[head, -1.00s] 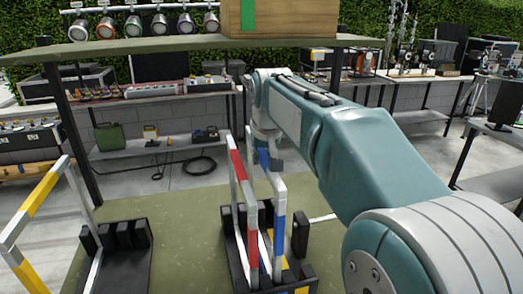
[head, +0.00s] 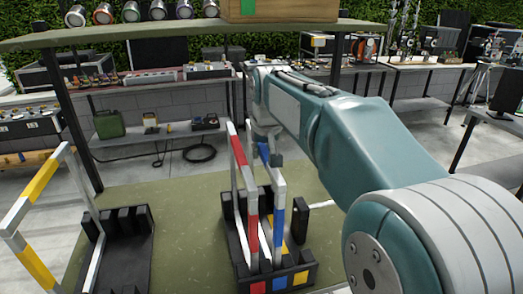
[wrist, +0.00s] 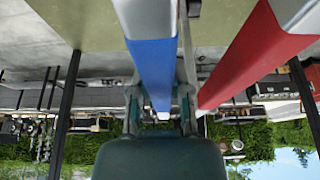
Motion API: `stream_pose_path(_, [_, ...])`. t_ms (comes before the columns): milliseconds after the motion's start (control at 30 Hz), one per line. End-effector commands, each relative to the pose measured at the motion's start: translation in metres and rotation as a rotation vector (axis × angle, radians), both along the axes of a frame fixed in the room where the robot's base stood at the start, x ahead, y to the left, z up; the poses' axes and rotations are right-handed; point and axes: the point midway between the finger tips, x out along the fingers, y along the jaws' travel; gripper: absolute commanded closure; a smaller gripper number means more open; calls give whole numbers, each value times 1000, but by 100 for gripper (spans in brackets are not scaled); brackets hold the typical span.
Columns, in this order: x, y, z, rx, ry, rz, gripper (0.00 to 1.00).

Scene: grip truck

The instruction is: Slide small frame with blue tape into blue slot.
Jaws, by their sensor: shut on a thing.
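The small white frame with blue tape (head: 278,216) stands upright in the head view, its near post coming down at the black slotted rack (head: 240,268). My gripper (wrist: 160,106) is shut on its blue-taped top bar, which also shows in the wrist view (wrist: 153,58). In the head view, my gripper (head: 268,145) is partly hidden by the frames. The rack's front carries a blue label (head: 280,284) between red and yellow ones. The near post lines up roughly above the blue label. I cannot tell whether its foot sits inside the slot.
A white frame with red tape (head: 252,228) stands in the rack just left of the blue one, close beside it. A yellow-taped frame (head: 41,180) stands at a second black rack (head: 128,225) on the left. A shelf (head: 150,31) with a wooden box spans above.

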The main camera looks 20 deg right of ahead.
Motion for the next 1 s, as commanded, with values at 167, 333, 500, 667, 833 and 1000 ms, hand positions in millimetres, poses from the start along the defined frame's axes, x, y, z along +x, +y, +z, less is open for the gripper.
stream_pose_path(167, [0,0,0,0,-2,0,36])
stream_pose_path(333, [0,0,-1,0,-1,0,36])
stream_pose_path(500, [0,0,-2,0,2,0,36])
stream_pose_path(667, [-3,0,9,0,-2,0,36])
stream_pose_path(833, [-15,0,39,0,-4,0,36])
stream_pose_path(1000, [-29,1,72,0,-4,0,36])
